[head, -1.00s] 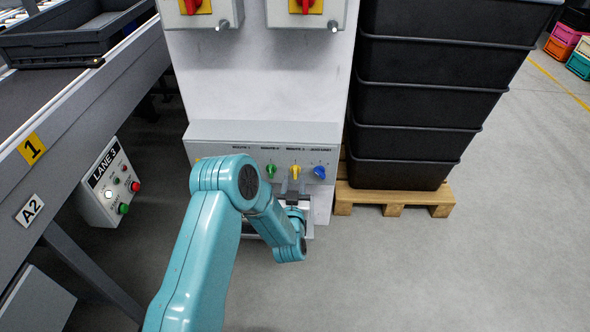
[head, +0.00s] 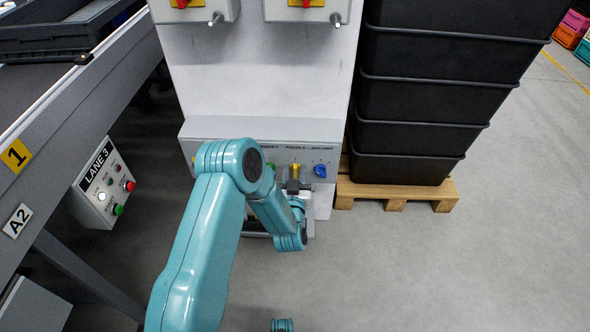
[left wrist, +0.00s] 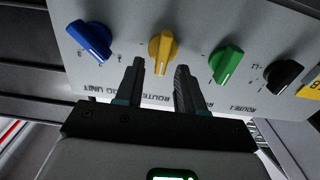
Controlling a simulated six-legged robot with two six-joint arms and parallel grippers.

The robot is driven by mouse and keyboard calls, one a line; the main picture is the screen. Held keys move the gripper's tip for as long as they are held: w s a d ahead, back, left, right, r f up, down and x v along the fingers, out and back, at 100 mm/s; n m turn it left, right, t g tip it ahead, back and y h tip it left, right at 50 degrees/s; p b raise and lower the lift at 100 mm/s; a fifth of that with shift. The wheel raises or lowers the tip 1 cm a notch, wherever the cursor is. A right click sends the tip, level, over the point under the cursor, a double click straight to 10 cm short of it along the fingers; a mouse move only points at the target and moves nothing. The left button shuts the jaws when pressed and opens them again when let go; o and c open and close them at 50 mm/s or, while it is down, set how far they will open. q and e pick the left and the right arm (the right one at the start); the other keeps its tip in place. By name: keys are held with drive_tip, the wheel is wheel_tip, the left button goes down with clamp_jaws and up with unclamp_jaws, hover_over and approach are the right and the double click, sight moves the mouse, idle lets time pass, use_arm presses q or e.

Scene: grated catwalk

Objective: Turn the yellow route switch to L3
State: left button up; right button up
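The yellow route switch (head: 295,168) is on the sloped front of a grey control box, between a blue knob and a green knob that is mostly hidden behind my arm. In the left wrist view the yellow switch (left wrist: 162,52) appears upside down, its grip nearly vertical; its position marks are too small to read. My left gripper (head: 294,187) is close in front of it. In the left wrist view the gripper (left wrist: 160,66) is open, with one finger on each side of the yellow switch's lower end. I cannot tell whether they touch it. My right gripper is out of view.
Beside the yellow switch are the blue knob (left wrist: 91,40), green knob (left wrist: 227,63) and black knob (left wrist: 283,76). A stack of black crates (head: 415,95) on a wooden pallet (head: 400,191) stands at right. A conveyor (head: 60,120) with a lane box (head: 103,185) stands at left.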

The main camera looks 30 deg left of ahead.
use_arm(q)
drive_tip(key=shift+w+f, duration=0.1)
drive_tip(key=shift+f, duration=0.05)
drive_tip(key=shift+c, duration=0.9)
clamp_jaws()
